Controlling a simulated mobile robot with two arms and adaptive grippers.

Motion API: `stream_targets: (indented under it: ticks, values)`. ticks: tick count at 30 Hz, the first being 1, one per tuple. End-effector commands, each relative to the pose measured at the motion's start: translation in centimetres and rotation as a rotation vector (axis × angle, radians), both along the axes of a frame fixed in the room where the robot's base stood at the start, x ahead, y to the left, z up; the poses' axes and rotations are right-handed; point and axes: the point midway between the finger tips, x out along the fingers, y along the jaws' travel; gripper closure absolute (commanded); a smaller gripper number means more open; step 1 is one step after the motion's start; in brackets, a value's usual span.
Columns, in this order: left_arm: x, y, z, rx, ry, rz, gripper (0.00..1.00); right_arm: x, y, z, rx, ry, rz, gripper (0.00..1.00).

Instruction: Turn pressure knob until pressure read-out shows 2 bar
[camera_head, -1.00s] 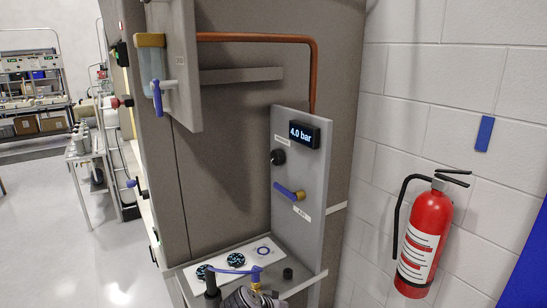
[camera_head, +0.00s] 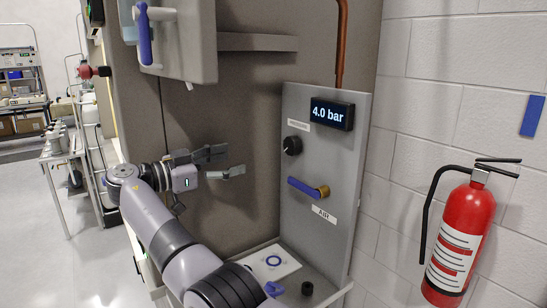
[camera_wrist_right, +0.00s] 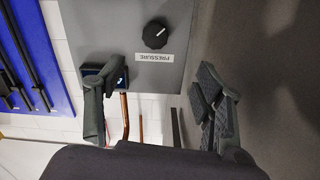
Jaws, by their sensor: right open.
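The black pressure knob (camera_head: 292,145) sits on the grey panel (camera_head: 300,225), below and left of the read-out. The read-out (camera_head: 332,114) shows 4.0 bar. My right gripper (camera_head: 228,162) is open and empty, left of the knob and apart from it, its fingers pointing toward the panel. In the right wrist view, the knob (camera_wrist_right: 155,34) with its PRESSURE label (camera_wrist_right: 154,57) shows beyond and between the spread fingers (camera_wrist_right: 155,100). The read-out (camera_wrist_right: 105,72) is partly hidden there behind one finger. My left gripper is not in view.
A blue-handled air valve (camera_head: 306,187) sits below the knob. A cabinet box with a blue handle (camera_head: 145,35) hangs at the upper left. A copper pipe (camera_head: 341,45) runs above the read-out. A fire extinguisher (camera_head: 461,240) hangs on the right wall.

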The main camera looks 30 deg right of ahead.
Motion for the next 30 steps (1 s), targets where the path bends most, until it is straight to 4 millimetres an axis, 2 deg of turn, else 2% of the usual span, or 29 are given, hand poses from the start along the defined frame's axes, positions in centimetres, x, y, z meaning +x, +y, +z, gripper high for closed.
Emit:
stream_targets:
  ticks: [3, 5, 8, 12, 15, 19, 25, 30]
  values:
    - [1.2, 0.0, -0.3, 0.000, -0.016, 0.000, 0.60, 0.0, -0.2, 0.1, -0.008, -0.011, -0.003, 0.38]
    - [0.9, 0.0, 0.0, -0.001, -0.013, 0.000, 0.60, 0.0, -0.7, 0.3, -0.008, -0.012, -0.004, 0.38]
    - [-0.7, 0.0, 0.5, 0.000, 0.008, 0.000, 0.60, 0.1, -2.2, 0.4, -0.007, -0.010, -0.003, 0.38]
    - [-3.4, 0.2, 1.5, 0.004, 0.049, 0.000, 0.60, 0.3, -5.1, 0.5, -0.006, -0.008, -0.006, 0.38]
    - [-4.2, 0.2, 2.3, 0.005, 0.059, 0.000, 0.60, 0.5, -7.3, 0.5, -0.008, -0.008, -0.006, 0.38]
    - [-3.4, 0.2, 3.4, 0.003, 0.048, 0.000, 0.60, 0.7, -10.2, 0.5, -0.008, -0.007, -0.006, 0.38]
    - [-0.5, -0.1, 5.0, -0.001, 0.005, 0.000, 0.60, 1.0, -14.1, 0.5, -0.008, -0.007, -0.005, 0.38]
    - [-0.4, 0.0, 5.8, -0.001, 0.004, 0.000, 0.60, 1.2, -16.3, 0.4, -0.007, -0.007, -0.002, 0.38]
